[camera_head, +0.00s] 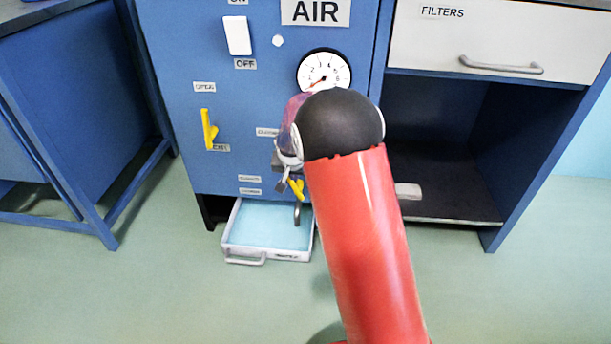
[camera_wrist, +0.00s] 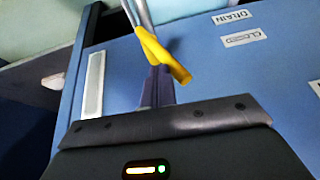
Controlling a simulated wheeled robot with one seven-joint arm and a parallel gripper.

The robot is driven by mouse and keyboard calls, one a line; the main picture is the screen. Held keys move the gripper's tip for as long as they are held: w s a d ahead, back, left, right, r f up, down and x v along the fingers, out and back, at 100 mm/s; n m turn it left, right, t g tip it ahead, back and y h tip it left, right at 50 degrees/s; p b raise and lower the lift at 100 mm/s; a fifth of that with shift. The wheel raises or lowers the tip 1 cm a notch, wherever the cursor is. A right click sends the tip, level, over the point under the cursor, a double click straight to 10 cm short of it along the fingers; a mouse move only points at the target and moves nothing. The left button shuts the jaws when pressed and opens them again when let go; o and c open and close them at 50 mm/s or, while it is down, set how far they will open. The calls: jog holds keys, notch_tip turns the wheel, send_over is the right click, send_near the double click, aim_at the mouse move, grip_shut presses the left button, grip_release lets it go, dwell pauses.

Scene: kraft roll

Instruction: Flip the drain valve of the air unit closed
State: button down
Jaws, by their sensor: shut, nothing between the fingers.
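The blue air unit (camera_head: 220,120) stands ahead of me. Its drain valve has a yellow lever (camera_head: 298,187) low on the front, beside two small labels, with a grey spout below it. In the wrist view the yellow lever (camera_wrist: 163,56) lies slanted in front of a grey pipe, and labels reading DRAIN and CLOSED are on the blue panel to its right. My gripper (camera_wrist: 158,78) is shut and empty, its fingertips right at the lever; I cannot tell whether they touch. In the head view my arm hides part of the valve area.
A white-rimmed drip tray (camera_head: 240,252) sits under the valve. Another yellow lever (camera_head: 208,130), a white switch (camera_head: 237,36) and a gauge (camera_head: 323,71) are on the unit's front. A filters drawer (camera_head: 490,35) is above an open shelf to the right.

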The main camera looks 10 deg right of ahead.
jog(key=w+a+f+n+g+h+b, duration=0.1)
jog(key=w+a+f+n+g+h, duration=0.1)
jog(key=a+f+h, duration=0.4)
jog(key=a+n+h, duration=0.1)
jog(key=h, duration=0.3)
jog(key=shift+w+a+g+b, duration=0.2)
jog(key=shift+g+b, duration=0.1)
jog(key=shift+b, duration=0.1)
jog(key=shift+f, duration=0.1)
dwell(0.6)
